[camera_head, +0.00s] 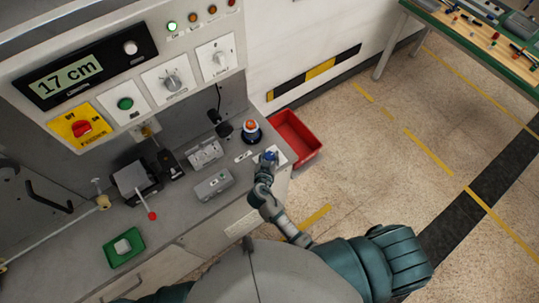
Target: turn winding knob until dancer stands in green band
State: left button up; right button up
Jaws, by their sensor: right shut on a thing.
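My right gripper (267,163) reaches over the right end of the grey console and is shut on a small blue knob (270,156). The knob stands on a white plate (281,154) near the console's right edge, and the fingers partly cover it. I take this to be the winding knob. A display (65,81) on the upright panel reads "17 cm". I cannot make out a dancer or a green band in this view. My left gripper is not in view.
An orange-topped dark device (252,131) stands just behind the gripper. A red bin (297,138) is beside the console. Grey boxes (213,185) and a green tray (124,247) sit left. The panel carries a yellow-backed red switch (81,128).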

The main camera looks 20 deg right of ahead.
jog(key=shift+d+n+y+p, duration=0.15)
jog(key=shift+n+y+p, duration=0.15)
jog(key=shift+n+y, duration=0.25)
jog(key=shift+r+n+t+y+p, duration=0.1)
jog(key=shift+n+t+y+p, duration=0.2)
jog(key=shift+n+y+p, duration=0.8)
jog(key=shift+n+y, duration=0.25)
jog(key=shift+y, duration=0.3)
jog(key=shift+t, duration=0.3)
jog(key=o, duration=1.2)
jog(key=shift+a, duration=0.2)
jog(key=shift+c, duration=0.2)
